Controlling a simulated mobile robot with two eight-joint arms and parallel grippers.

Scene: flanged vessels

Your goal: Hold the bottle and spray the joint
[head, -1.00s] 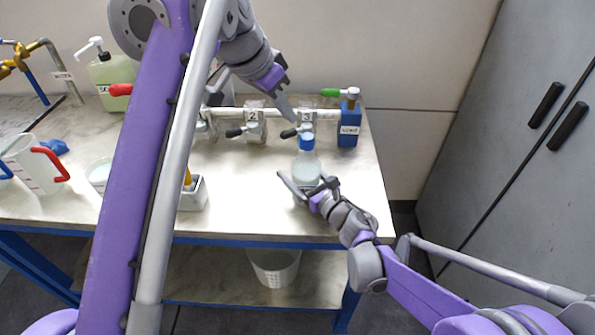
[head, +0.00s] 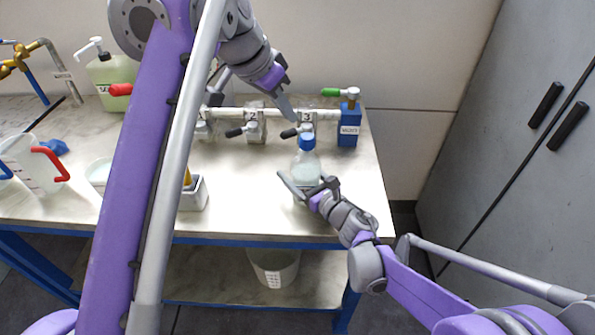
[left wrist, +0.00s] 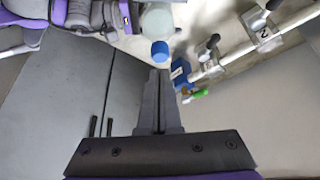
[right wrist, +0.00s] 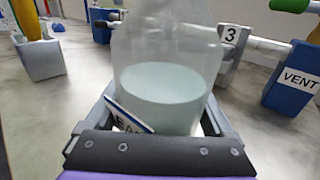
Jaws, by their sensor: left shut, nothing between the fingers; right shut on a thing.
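A clear bottle (head: 306,167) with a blue cap (head: 306,142) and pale green liquid stands upright near the bench's right end. My right gripper (head: 307,188) is shut around its lower part. The right wrist view shows the bottle (right wrist: 168,85) between the fingers, its label mostly hidden. My left gripper (head: 291,116) is shut and empty, pointing down above and behind the bottle, close to the pipe. In the left wrist view its fingertips (left wrist: 159,76) are just apart from the cap (left wrist: 160,51). The pipe has numbered joints; tag 3 (head: 307,117) is behind the bottle.
The blue VENT block (head: 348,130) ends the pipe on the right. Joint 2 (head: 254,126) is left of joint 3. A white container (head: 194,194) and a jug with a red handle (head: 32,165) stand further left. A grey cabinet (head: 500,140) stands at right.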

